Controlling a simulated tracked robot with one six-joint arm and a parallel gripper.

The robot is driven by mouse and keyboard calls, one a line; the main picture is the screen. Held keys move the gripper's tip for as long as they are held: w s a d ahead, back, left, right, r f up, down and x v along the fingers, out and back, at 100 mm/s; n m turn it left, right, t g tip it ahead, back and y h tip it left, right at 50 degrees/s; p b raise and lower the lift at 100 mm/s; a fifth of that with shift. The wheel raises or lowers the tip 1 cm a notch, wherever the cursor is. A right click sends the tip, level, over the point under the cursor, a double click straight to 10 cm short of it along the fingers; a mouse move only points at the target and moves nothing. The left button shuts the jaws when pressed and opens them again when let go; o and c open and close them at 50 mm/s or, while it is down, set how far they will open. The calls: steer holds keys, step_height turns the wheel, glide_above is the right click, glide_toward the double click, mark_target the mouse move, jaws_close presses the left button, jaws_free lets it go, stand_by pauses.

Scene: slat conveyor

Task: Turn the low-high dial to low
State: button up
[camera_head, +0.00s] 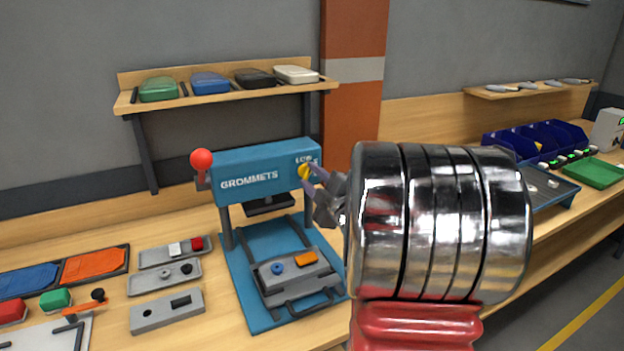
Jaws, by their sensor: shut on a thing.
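The low-high dial (304,171) is a small yellow knob on the right end of the front face of the blue grommet press (230,163). Lettering above it is partly readable as "LOW"; the rest of the marking is small and partly covered. My gripper (309,172) reaches in from the right, and its grey fingers are shut on the yellow dial. The dial's exact pointing direction is too small to tell. My shiny arm hides the area right of the press.
A red ball-topped lever (202,160) stands at the press's left. A grey fixture (293,275) sits on its blue base. Grey plates (166,312) and fabric trays (95,265) lie left. A shelf (225,94) with several coloured cases hangs above.

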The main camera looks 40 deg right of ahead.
steer(key=n, duration=0.5)
steer(key=shift+a+f, duration=0.25)
stand_by(0.3)
steer(key=o, duration=1)
steer(key=shift+d+r, duration=0.15)
steer(key=shift+o, duration=0.2)
steer(key=v, duration=1.4)
steer(key=shift+w, duration=0.15)
